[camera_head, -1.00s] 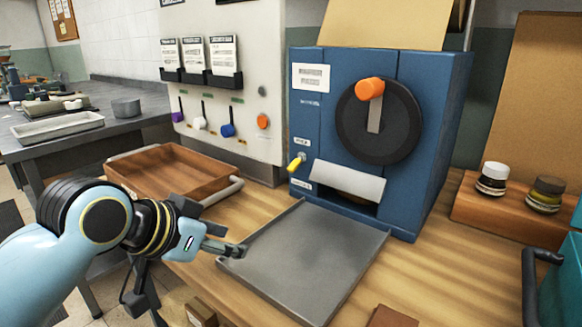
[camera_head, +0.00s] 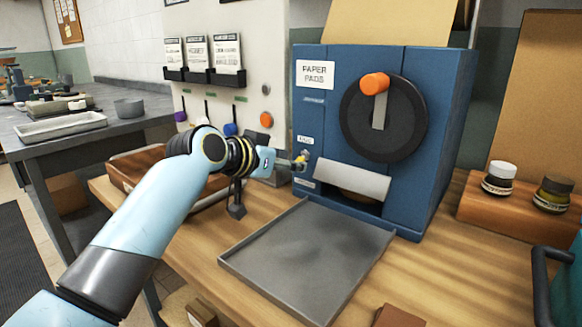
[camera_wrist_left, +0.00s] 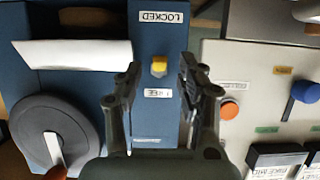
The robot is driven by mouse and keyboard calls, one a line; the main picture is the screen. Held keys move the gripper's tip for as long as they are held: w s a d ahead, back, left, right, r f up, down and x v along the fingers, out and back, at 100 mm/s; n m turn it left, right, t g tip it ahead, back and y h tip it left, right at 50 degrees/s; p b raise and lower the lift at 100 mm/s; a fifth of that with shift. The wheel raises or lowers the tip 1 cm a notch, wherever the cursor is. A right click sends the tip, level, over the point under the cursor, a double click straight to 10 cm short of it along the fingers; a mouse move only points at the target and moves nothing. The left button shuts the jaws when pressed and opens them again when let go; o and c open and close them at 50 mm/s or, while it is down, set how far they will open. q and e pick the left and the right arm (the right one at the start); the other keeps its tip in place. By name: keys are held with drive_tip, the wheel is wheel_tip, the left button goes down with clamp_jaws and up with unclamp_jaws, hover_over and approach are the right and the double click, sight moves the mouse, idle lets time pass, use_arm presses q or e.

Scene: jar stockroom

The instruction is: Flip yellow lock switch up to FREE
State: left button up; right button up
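The yellow lock switch (camera_head: 304,155) is on the left of the blue machine's front (camera_head: 335,130), partly hidden by my left gripper (camera_head: 297,166). In the left wrist view, which is turned over, the yellow switch (camera_wrist_left: 159,66) sits between the LOCKED label (camera_wrist_left: 163,18) and the FREE label (camera_wrist_left: 158,93). The left gripper (camera_wrist_left: 159,64) is open there, one finger on each side of the switch, with gaps showing. In the head view the FREE label (camera_head: 305,140) is above the switch and the LOCKED label (camera_head: 306,182) below. My right gripper is out of view.
A black dial (camera_head: 402,125) with an orange knob (camera_head: 375,83) is on the machine. A grey tray (camera_head: 290,250) lies before it. A wooden tray (camera_head: 125,165) is behind my left arm. A panel with coloured levers (camera_head: 230,129) stands left; jars (camera_head: 498,178) stand right.

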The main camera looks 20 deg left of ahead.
sight(299, 160)
use_arm(q)
drive_tip(key=shift+w+d+f, duration=0.25)
drive_tip(key=shift+w, duration=0.3)
clamp_jaws()
drive_tip(key=r+g+p, duration=0.1)
drive_tip(key=g+p, duration=0.1)
drive_tip(key=p, duration=0.3)
drive_tip(key=r+g+y+p, duration=0.1)
drive_tip(key=g+p, duration=0.1)
drive_tip(key=p, duration=0.3)
drive_tip(key=r+g+y+p, duration=0.1)
drive_tip(key=p, duration=0.5)
drive_tip(key=shift+w+d+r+g, duration=0.15)
drive_tip(key=shift+w+g, duration=0.2)
drive_tip(key=shift+g, duration=0.05)
drive_tip(key=shift+w+g+y+p, duration=0.15)
drive_tip(key=shift+g+y+p, duration=0.15)
drive_tip(key=shift+g+p, duration=0.4)
drive_tip(key=shift+w+d+r+g+y, duration=0.15)
drive_tip(key=shift+g+y, duration=0.15)
drive_tip(key=shift+g, duration=0.6)
